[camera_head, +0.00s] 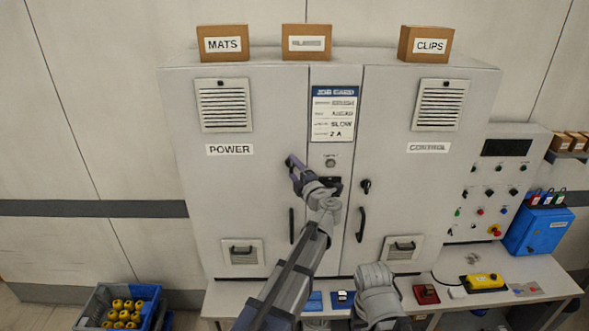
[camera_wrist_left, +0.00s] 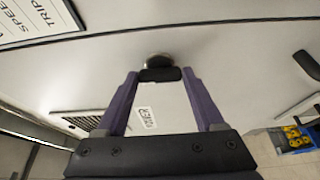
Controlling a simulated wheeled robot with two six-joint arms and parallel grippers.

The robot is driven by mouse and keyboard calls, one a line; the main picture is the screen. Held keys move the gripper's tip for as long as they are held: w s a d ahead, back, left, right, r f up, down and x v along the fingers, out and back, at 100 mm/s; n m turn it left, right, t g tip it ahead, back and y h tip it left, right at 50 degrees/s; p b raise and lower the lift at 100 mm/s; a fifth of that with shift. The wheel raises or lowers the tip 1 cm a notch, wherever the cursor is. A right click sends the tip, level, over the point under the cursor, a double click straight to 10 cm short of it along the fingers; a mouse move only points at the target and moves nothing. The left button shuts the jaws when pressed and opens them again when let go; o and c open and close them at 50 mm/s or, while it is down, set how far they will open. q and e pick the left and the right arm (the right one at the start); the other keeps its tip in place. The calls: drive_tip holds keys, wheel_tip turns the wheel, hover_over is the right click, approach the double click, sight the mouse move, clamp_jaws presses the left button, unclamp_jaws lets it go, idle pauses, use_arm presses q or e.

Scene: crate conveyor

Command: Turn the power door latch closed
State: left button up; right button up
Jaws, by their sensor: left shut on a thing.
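The cabinet's power door (camera_head: 235,180) is flush with the cabinet front, under the POWER label (camera_head: 229,149). My left gripper (camera_head: 291,161) is at the upper right of this door, at its latch. In the left wrist view, the black power door latch (camera_wrist_left: 160,74) sits on its round base between the purple fingertips of my left gripper (camera_wrist_left: 160,78), which is shut on it. The latch lies across the gap between the fingers.
The control door (camera_head: 415,200) has its own black latch (camera_head: 366,186) and handle (camera_head: 361,225). The power door handle (camera_head: 291,226) is below my left gripper. A bench (camera_head: 540,280) with a yellow pendant (camera_head: 484,282) stands in front. Small boxes stand on top of the cabinet.

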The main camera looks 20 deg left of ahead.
idle(0.3)
use_arm(q)
drive_tip(key=o, duration=1.4)
drive_tip(key=v, duration=0.8)
drive_tip(key=shift+a, duration=0.1)
